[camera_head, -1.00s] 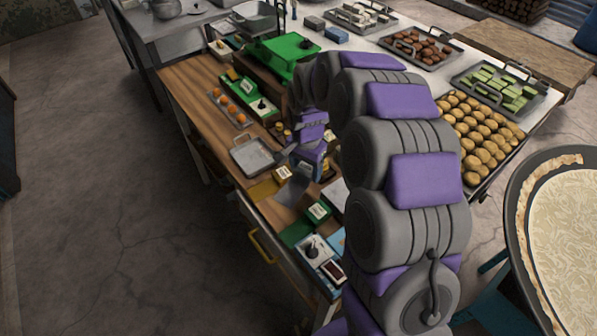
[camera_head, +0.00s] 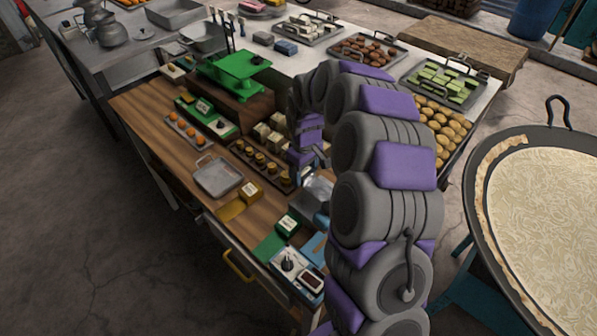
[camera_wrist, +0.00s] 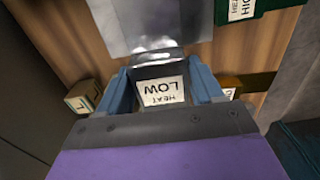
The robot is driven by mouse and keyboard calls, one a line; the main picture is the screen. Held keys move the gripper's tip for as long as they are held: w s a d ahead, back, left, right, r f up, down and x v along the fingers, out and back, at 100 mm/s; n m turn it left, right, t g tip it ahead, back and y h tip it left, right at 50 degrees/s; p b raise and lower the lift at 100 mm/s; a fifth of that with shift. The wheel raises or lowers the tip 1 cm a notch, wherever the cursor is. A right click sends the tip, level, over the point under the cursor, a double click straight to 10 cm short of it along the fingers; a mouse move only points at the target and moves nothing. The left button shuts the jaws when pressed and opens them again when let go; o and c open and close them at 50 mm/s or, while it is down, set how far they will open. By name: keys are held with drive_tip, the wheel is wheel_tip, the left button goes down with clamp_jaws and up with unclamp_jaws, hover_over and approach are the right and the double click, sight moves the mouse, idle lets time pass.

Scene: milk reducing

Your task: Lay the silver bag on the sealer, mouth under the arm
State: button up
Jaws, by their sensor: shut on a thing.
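My gripper (camera_head: 312,168) is over the right part of the wooden table. A silver sheet, the silver bag (camera_wrist: 150,22), runs from this piece toward the top of the view. In the head view the bag (camera_head: 318,187) shows crinkled just below the gripper, partly hidden by my arm. I cannot tell whether it touches anything beneath.
A grey tray (camera_head: 217,178), a yellow labelled block (camera_head: 249,192) and a green labelled block (camera_head: 287,224) lie left of the gripper. A green stand (camera_head: 235,70) is farther back. My arm hides the table's right part.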

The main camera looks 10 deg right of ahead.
sight(322, 191)
drive_tip(key=shift+f+b, duration=0.5)
drive_tip(key=shift+f, duration=0.65)
drive_tip(key=shift+s+d+f, duration=0.15)
drive_tip(key=shift+s+d+f+b, duration=0.15)
drive_tip(key=shift+s+d+b, duration=0.25)
drive_tip(key=shift+s+b, duration=0.2)
drive_tip(key=shift+s+d+f+b, duration=0.15)
drive_tip(key=shift+s+d+b, duration=0.2)
drive_tip(key=shift+s+b, duration=0.2)
drive_tip(key=shift+s+d, duration=0.55)
drive_tip(key=shift+s, duration=0.25)
drive_tip(key=shift+s+d, duration=0.5)
drive_tip(key=shift+s, duration=0.25)
drive_tip(key=shift+f, duration=0.5)
drive_tip(key=o, duration=1.2)
drive_tip(key=shift+c, duration=0.2)
drive_tip(key=shift+r, duration=0.1)
wheel_tip(322, 191, up, 17)
drive_tip(key=p, duration=0.3)
